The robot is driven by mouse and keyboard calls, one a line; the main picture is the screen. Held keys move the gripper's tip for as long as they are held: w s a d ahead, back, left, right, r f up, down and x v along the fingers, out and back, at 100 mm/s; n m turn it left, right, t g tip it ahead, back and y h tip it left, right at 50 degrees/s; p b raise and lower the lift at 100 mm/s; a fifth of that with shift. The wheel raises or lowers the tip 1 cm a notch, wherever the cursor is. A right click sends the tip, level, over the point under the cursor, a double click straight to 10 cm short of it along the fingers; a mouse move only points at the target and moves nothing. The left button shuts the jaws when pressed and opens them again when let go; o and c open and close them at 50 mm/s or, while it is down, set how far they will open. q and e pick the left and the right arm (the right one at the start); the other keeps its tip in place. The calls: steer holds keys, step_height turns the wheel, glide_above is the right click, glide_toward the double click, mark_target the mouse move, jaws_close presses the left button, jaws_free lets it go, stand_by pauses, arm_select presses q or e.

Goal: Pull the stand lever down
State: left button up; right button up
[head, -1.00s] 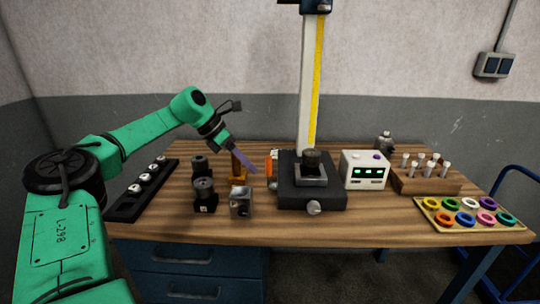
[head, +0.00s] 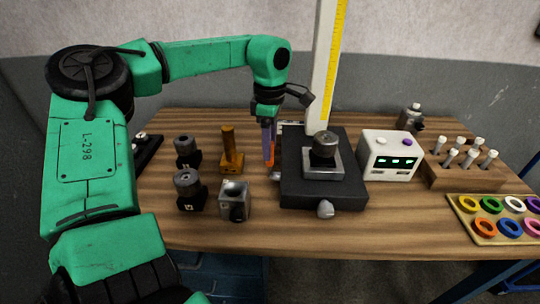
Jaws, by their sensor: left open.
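The stand has a dark base (head: 295,185), with a pale column (head: 321,75) and a yellow scale strip rising behind it. The stand lever (head: 267,158) shows as an orange upright grip at the left side of the base, partly hidden by my gripper. My left gripper (head: 269,160) points down with its purple fingers at the lever, one finger in front of or beside the orange grip. Its jaws are open. I cannot tell whether the fingers touch the lever. My right gripper is out of view.
A brown wooden-looking post (head: 229,150), dark cylindrical parts (head: 187,187) and a grey metal block (head: 234,200) stand close left of the lever. A white display box (head: 390,155), a peg block (head: 462,178) and a ring tray (head: 465,226) are on the right.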

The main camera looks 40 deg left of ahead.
arm_select(q)
step_height(320, 180, down, 4)
steer(key=shift+w+a+r, duration=0.1)
steer(key=shift+w+r, duration=0.05)
steer(key=shift+f, duration=0.5)
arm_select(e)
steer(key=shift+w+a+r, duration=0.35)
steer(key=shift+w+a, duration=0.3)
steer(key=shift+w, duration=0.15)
arm_select(q)
steer(key=c, duration=0.9)
jaws_close()
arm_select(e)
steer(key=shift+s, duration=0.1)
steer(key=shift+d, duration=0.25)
